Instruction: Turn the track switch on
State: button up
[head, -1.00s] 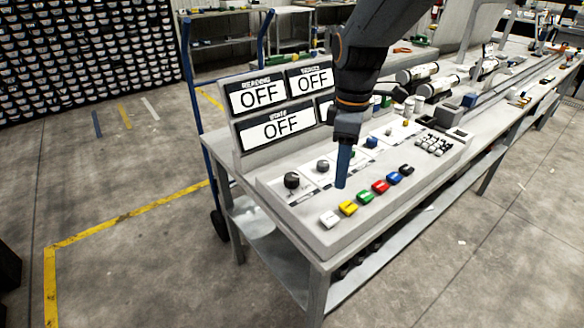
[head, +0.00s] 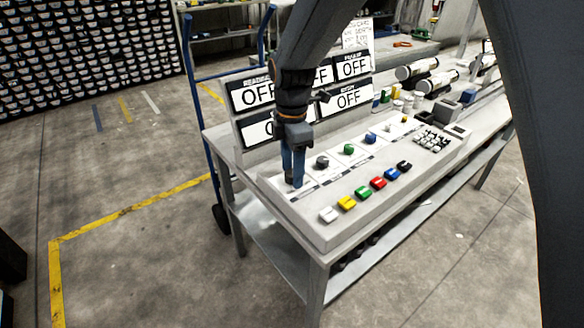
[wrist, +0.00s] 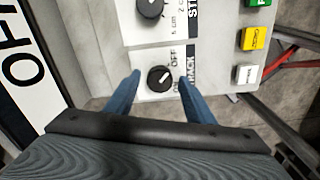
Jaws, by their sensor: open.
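The track switch (wrist: 160,78) is a round black knob with a pale pointer line on a white plate, with "OFF" and part of "TRACK" readable beside it in the wrist view. My gripper (wrist: 160,80) is open, with one blue finger on each side of the knob; I cannot tell whether they touch it. In the head view my gripper (head: 293,180) is over the left end of the control panel (head: 325,234), pointing down, and it hides most of this knob.
Other knobs (head: 322,162) continue to the right along the panel. A row of coloured buttons (head: 362,191) runs along its front edge. Display boards reading "OFF" (head: 352,67) stand behind. A blue hand truck (head: 187,100) stands behind the bench's left end.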

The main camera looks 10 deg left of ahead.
jog(key=shift+f, duration=0.15)
jog(key=shift+c, duration=0.4)
jog(key=c, duration=1)
